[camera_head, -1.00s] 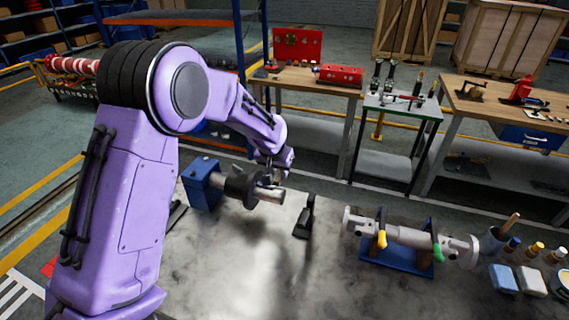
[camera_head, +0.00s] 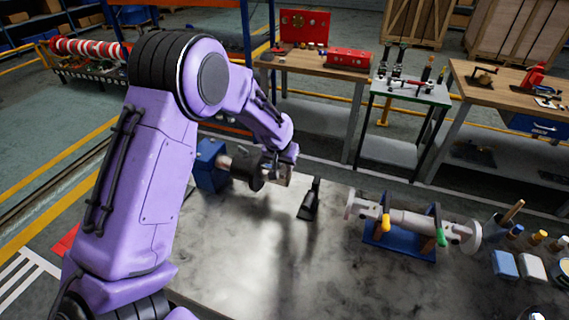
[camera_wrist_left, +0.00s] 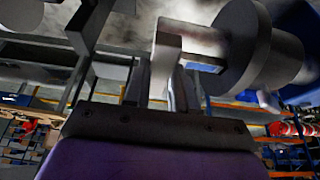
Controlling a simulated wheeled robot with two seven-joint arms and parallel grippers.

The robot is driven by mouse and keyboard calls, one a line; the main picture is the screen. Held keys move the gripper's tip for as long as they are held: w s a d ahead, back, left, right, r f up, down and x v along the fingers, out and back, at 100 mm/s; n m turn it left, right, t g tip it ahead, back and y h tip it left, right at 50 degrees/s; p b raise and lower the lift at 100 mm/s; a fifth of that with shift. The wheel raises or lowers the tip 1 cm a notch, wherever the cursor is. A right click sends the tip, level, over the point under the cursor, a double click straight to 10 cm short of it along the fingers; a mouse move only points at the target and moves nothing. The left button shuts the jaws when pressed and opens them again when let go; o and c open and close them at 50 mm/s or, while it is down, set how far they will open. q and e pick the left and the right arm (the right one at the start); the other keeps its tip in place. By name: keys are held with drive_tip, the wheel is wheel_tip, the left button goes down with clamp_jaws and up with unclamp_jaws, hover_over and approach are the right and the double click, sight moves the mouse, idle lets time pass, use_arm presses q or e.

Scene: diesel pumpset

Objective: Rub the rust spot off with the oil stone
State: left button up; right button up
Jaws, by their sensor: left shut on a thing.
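A metal shaft with a dark round flange (camera_head: 246,168) sticks out to the right from a blue holder (camera_head: 211,165) on the bench. The flange also shows large in the left wrist view (camera_wrist_left: 255,55). My left gripper (camera_head: 280,165) is at the shaft's outer end. In the left wrist view, its dark fingers (camera_wrist_left: 160,85) are shut on a pale block (camera_wrist_left: 165,55), apparently the oil stone. The block lies against or very close to the shaft; I cannot tell contact. The rust spot cannot be made out. My right gripper is not in view.
A black stand (camera_head: 309,199) is just right of the shaft. A blue cradle (camera_head: 398,245) carries a long metal shaft (camera_head: 412,224) further right. Blue (camera_head: 505,264) and white (camera_head: 531,267) blocks and bottles stand at the right. The bench's front middle is clear.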

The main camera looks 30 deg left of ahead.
use_arm(q)
drive_tip(key=shift+f+b, duration=0.35)
drive_tip(key=shift+f, duration=0.7)
drive_tip(key=shift+r, duration=0.1)
